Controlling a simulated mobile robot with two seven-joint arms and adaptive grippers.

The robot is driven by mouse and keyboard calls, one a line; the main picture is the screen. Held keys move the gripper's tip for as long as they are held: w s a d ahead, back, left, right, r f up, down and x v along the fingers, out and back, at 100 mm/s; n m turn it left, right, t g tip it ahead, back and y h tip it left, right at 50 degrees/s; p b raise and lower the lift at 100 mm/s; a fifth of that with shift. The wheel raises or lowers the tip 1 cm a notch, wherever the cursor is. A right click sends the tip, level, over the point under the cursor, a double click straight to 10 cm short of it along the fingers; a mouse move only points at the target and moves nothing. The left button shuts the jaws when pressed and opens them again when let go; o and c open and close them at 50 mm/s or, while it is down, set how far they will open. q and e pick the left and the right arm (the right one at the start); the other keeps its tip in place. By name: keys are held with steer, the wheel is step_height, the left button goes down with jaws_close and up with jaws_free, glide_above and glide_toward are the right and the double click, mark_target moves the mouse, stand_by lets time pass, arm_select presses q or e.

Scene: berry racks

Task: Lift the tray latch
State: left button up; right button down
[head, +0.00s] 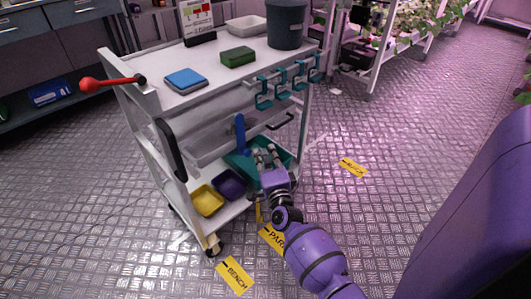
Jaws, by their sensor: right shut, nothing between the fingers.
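A white cart (215,88) stands left of centre, with open shelves. A red-knobbed lever (97,85) sticks out from its upper left end, roughly level. A black curved handle (170,150) is on the cart's left end. I cannot tell which part is the tray latch. A teal tray (283,153) is on the lower part of the cart, with an upright blue piece (241,134) at it. My right gripper (266,152) is shut and empty, in front of the teal tray and partly covering it; contact cannot be told. My left gripper is out of view.
The cart top holds a blue box (186,80), a green block (238,57), a white tray (246,26), a dark bucket (286,24) and a sign. Teal hooks (282,83) hang from its edge. Yellow and purple bins (207,201) sit low.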

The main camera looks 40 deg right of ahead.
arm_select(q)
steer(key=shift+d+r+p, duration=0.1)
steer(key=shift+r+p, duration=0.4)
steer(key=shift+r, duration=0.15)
arm_select(e)
steer(key=shift+a+m+g, duration=0.3)
steer(key=shift+a, duration=0.1)
arm_select(q)
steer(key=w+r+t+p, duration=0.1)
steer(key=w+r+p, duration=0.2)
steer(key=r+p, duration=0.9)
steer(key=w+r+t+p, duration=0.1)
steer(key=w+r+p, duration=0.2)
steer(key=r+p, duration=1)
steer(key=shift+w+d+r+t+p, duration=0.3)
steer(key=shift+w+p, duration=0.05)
steer(key=shift+p, duration=0.75)
arm_select(e)
steer(key=a+r+m+g+y, duration=0.2)
steer(key=a+r+m+y, duration=0.1)
steer(key=a, duration=0.4)
steer(key=s+a+r+m+g+y, duration=0.1)
steer(key=a+r+m+g+y, duration=0.1)
steer(key=a+r+m, duration=0.3)
steer(key=a+m+y, duration=0.1)
steer(key=a+m, duration=0.2)
steer(key=shift+a+r+y, duration=0.15)
steer(key=shift+r+y, duration=0.25)
